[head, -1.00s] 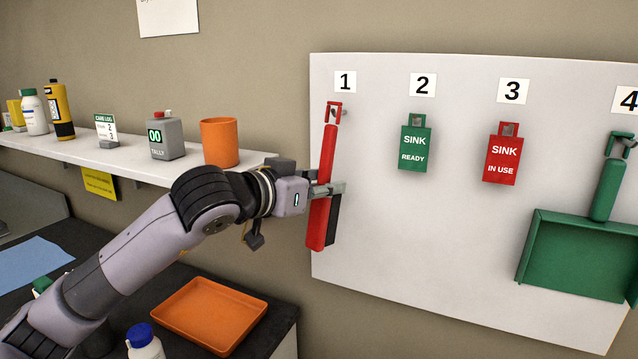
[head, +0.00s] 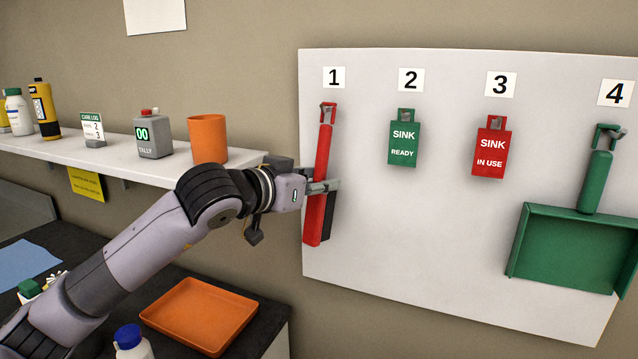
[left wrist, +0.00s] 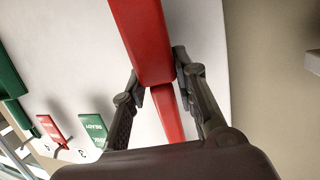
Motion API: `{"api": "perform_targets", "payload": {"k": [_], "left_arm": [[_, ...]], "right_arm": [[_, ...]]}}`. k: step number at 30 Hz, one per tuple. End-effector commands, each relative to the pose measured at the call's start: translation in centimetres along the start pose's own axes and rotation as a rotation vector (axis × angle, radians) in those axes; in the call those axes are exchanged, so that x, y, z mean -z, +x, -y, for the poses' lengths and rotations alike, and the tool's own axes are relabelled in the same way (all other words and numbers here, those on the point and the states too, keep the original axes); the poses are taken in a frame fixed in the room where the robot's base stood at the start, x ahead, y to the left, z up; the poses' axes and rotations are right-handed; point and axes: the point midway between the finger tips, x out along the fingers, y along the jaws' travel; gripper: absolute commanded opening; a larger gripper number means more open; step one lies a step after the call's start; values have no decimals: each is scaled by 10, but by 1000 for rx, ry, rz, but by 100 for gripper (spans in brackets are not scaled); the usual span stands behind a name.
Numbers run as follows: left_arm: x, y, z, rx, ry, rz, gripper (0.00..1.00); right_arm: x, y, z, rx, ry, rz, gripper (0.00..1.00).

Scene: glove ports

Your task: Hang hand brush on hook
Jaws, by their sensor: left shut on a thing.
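The red hand brush (head: 325,150) hangs nearly upright, slightly tilted, in front of the white board below label 1. Its hanging loop (head: 328,108) is at the top, at the small metal hook under label 1. I cannot tell whether the loop is around the hook or only in front of it. My left gripper (head: 322,187) comes from the left and is shut on the brush around its middle. In the left wrist view the brush (left wrist: 140,40) passes between the two dark fingers (left wrist: 158,92). My right gripper is out of view.
On the white board (head: 430,240), a green tag (head: 404,145), a red tag (head: 491,150) and a green dustpan (head: 570,250) hang to the right. A shelf (head: 110,150) with an orange cup (head: 208,138) and a grey counter is at left. An orange tray (head: 200,312) lies below my arm.

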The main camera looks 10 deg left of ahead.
Motion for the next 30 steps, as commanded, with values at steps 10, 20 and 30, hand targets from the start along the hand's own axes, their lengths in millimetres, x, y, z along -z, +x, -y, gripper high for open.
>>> {"api": "perform_targets", "payload": {"k": [10,20,30], "left_arm": [[1,0,0,0,0,-1,29],[0,0,0,0,0,-1,50],[0,-4,0,1,1,0,50]], "right_arm": [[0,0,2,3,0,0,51],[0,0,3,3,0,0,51],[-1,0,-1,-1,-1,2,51]]}}
